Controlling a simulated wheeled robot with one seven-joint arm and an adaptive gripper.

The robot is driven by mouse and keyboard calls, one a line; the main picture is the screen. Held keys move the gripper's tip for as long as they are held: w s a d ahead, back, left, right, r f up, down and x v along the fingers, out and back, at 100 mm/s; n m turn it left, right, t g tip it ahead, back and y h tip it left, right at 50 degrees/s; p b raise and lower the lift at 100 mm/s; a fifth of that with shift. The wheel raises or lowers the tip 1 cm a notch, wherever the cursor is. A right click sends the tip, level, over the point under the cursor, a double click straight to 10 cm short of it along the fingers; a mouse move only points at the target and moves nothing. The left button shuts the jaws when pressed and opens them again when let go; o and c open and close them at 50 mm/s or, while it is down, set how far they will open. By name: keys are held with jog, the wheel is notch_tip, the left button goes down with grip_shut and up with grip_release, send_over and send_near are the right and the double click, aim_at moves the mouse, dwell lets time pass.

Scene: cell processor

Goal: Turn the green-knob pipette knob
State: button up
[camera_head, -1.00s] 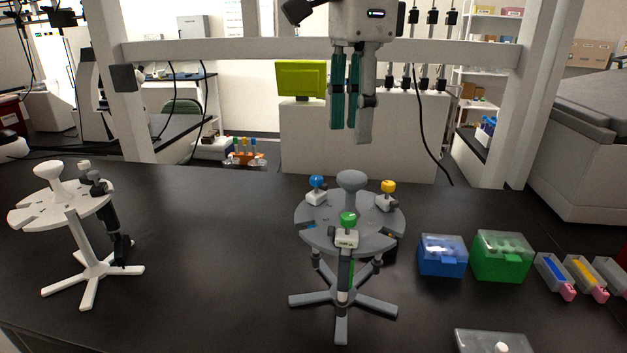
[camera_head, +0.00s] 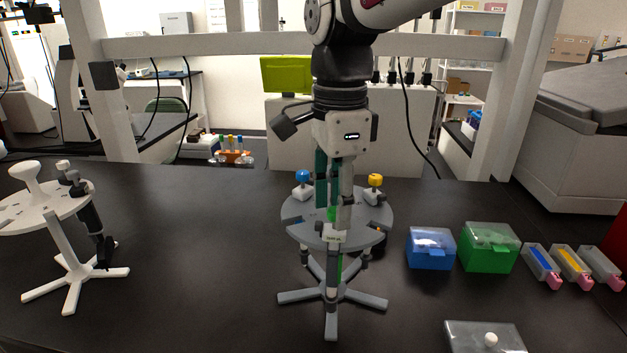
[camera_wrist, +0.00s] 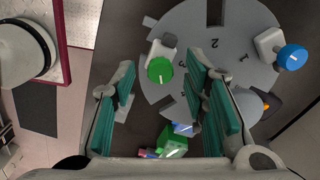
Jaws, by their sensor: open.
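The green-knob pipette (camera_head: 333,239) hangs at the front of the grey round stand (camera_head: 297,224). Its green knob (camera_head: 332,214) shows partly between my gripper's fingers. My gripper (camera_head: 334,206) points down over the stand's front, with its teal-padded fingers apart and nothing held. In the wrist view, the green knob (camera_wrist: 159,70) lies between the open fingers (camera_wrist: 160,82), with a gap on both sides. The pipette's white head is just above it in that picture. I cannot tell the exact height of the fingertips against the knob.
A blue-knob pipette (camera_head: 302,178) and a yellow-knob pipette (camera_head: 375,183) sit on the same stand, close behind my fingers. A white stand (camera_head: 40,205) is at left. Blue (camera_head: 431,250) and green (camera_head: 489,250) boxes stand at right. The black bench front left is clear.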

grip_shut()
jog(key=shift+n, duration=0.3)
jog(key=shift+r+n+p, duration=0.1)
jog(key=shift+n+p, duration=0.65)
jog(key=shift+n, duration=0.35)
jog(key=shift+n+p, duration=0.75)
jog(key=shift+n, duration=0.75)
grip_release()
